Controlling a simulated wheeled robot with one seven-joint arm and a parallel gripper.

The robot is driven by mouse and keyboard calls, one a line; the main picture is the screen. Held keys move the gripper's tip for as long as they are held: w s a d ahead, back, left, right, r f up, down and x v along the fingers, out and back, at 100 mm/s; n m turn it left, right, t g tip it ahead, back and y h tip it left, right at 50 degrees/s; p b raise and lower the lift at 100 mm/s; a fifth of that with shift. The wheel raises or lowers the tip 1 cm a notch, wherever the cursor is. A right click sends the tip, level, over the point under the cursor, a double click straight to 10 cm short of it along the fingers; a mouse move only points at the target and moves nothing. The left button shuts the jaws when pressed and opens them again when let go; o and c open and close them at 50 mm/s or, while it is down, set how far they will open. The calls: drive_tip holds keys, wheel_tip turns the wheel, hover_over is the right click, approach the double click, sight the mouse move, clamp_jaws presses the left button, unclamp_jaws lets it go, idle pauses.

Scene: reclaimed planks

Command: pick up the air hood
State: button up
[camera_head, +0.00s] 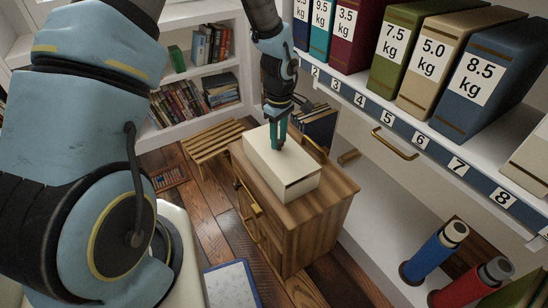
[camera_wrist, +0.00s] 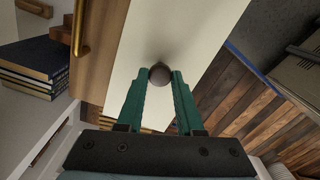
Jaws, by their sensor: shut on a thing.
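A cream box-shaped thing, which I take for the air hood (camera_head: 293,176), sits on or just above the top of a small wooden cabinet (camera_head: 322,200). I cannot tell whether there is a gap under it. My gripper (camera_head: 278,147) points down onto its upper face. In the wrist view, the green fingers of my gripper (camera_wrist: 161,74) are closed on both sides of a dark round knob (camera_wrist: 160,72) on the pale face of the air hood (camera_wrist: 205,40). The fingers hide part of the knob's sides.
Weight-marked binders (camera_head: 430,60) stand on a numbered shelf (camera_head: 420,138) at the right. A slatted wooden stool (camera_head: 212,141) is left of the cabinet. A bookcase (camera_head: 180,131) stands behind. Blue and red rolls (camera_head: 437,252) stand at the lower right.

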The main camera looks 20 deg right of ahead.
clamp_jaws()
idle(0.8)
wheel_tip(320, 180, up, 10)
drive_tip(key=shift+p, duration=0.45)
drive_tip(key=shift+w+a, duration=0.1)
idle(0.4)
